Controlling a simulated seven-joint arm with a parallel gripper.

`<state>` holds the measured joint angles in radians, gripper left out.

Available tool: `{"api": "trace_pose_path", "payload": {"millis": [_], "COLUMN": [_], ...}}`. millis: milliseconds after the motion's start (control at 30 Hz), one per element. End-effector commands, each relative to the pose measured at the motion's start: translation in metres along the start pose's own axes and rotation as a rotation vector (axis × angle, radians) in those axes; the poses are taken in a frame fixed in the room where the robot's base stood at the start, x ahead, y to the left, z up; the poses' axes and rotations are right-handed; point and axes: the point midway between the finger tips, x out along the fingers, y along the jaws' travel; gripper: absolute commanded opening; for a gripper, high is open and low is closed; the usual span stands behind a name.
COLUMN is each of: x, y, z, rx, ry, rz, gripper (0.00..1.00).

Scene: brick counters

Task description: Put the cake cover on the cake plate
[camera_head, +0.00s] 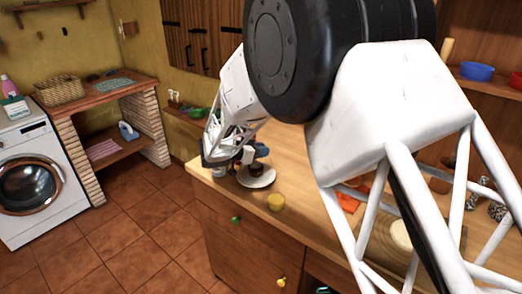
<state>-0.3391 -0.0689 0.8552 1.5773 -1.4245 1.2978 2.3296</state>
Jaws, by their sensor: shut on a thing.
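The cake plate (262,182) is a pale round plate near the left end of the wooden counter, with a small dark red cake (256,169) on it. My gripper (246,158) is at the plate's back left edge, low over the counter. It is small and partly hidden by my own arm. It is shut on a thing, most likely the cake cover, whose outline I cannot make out. I cannot tell whether the cover touches the plate.
A round wooden board (400,236) and an orange cloth (347,201) lie further right, partly behind my arm. Green bowls (198,113) sit behind, on a side shelf.

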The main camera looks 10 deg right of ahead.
Motion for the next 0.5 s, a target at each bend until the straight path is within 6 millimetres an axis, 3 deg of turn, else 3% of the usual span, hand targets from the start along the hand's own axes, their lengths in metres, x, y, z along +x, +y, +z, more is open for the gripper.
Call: {"api": "trace_pose_path", "payload": {"millis": [67,100,233,500], "x": [0.0006,0.0006,0.0005,0.0005], "y": [0.0000,0.0000,0.0000,0.0000], "z": [0.0018,0.0017,0.0018,0.0015], "rx": [0.000,0.000,0.000,0.000], "ry": [0.000,0.000,0.000,0.000], "rz": [0.000,0.000,0.000,0.000], "gripper": [0.00,0.26,0.46,0.47]}}
